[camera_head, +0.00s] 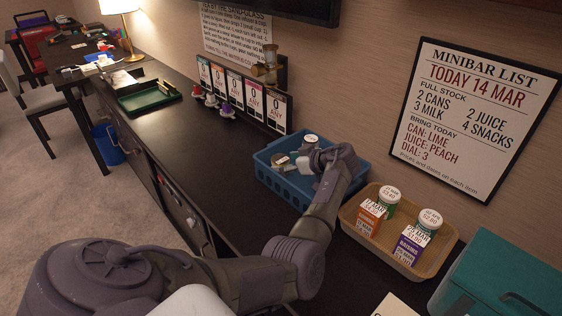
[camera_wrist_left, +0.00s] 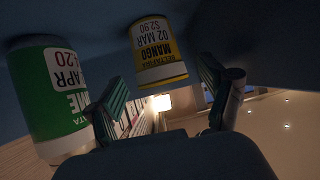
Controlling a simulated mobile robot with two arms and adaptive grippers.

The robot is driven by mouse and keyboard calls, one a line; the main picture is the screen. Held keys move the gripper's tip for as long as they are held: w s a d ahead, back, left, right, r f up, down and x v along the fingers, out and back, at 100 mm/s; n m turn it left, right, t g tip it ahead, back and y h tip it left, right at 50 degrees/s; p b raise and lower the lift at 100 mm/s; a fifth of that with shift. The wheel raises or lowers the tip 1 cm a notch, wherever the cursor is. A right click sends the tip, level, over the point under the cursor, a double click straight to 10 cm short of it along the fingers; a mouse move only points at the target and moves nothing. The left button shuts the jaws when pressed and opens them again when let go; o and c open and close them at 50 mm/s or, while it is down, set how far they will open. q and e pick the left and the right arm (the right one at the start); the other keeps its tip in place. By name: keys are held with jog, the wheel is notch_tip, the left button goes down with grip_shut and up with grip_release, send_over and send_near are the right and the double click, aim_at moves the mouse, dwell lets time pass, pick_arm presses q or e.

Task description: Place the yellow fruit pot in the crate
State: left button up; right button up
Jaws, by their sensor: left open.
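The yellow fruit pot, with a mango label (camera_wrist_left: 158,50), appears upside down in the left wrist view. It stands on the dark blue floor of the crate. In the head view its round top (camera_head: 281,160) shows inside the blue crate (camera_head: 266,172), near the left side. My left gripper (camera_head: 303,170) is inside the crate, low and beside the pot. In the left wrist view its two fingers (camera_wrist_left: 168,95) are spread apart, with the pot between and beyond them. Contact with the pot cannot be told. My right gripper is not in view.
A green lime can (camera_wrist_left: 58,95) stands in the crate beside the pot; its top (camera_head: 311,139) shows by the wall. A tan tray (camera_head: 390,259) with several pots and boxes lies to the right. A teal box (camera_head: 500,280) stands at lower right.

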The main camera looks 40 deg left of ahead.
pick_arm(q)
jog(key=v, duration=0.5)
jog(key=shift+p, duration=0.3)
